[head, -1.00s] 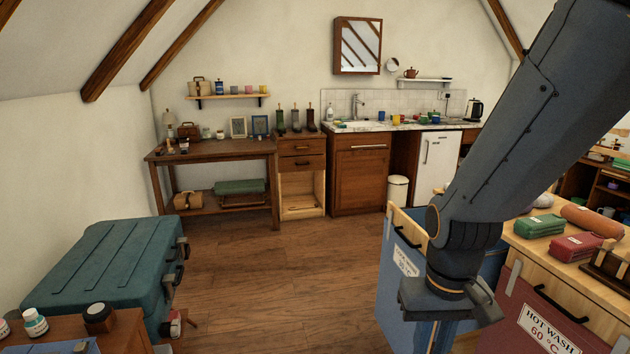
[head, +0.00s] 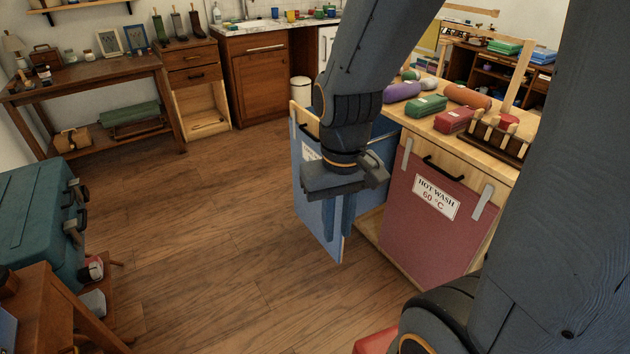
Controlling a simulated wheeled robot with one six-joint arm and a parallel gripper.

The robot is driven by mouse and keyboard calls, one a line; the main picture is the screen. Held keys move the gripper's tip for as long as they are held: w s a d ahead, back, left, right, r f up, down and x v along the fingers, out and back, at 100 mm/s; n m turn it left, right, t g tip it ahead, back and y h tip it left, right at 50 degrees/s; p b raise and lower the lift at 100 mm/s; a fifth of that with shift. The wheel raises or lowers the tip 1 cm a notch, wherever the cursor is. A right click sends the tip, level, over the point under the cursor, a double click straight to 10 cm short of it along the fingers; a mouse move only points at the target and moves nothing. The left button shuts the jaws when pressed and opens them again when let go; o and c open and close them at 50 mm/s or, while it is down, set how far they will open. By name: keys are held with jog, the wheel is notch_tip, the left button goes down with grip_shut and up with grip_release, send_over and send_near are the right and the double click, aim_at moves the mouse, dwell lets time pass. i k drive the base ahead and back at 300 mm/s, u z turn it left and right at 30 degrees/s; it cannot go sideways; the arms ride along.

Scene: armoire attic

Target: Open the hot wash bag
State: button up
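The hot wash bag (head: 432,228) is a maroon front panel in the wooden unit, labelled "HOT WASH 60 °C". It has a black bar handle (head: 443,168) near its top and grey straps at both sides. It looks closed, in line with the unit's front. My gripper (head: 339,218) points down to the left of the maroon panel, in front of the blue bag and apart from the black handle. Nothing shows held in it. The finger gap is hard to make out against the blue.
The blue bag (head: 312,190) beside it stands out from the unit. Several cloth rolls and bundles, including a green one (head: 426,106), lie on the wooden top. A teal trunk (head: 35,215) stands at the left. The floor (head: 210,230) between is clear.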

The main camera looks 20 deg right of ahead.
aim_at(440, 210)
jog(key=z, duration=1.35)
jog(key=k, duration=0.5)
jog(key=u, duration=0.25)
jog(key=i, duration=1.05)
jog(key=z, duration=0.25)
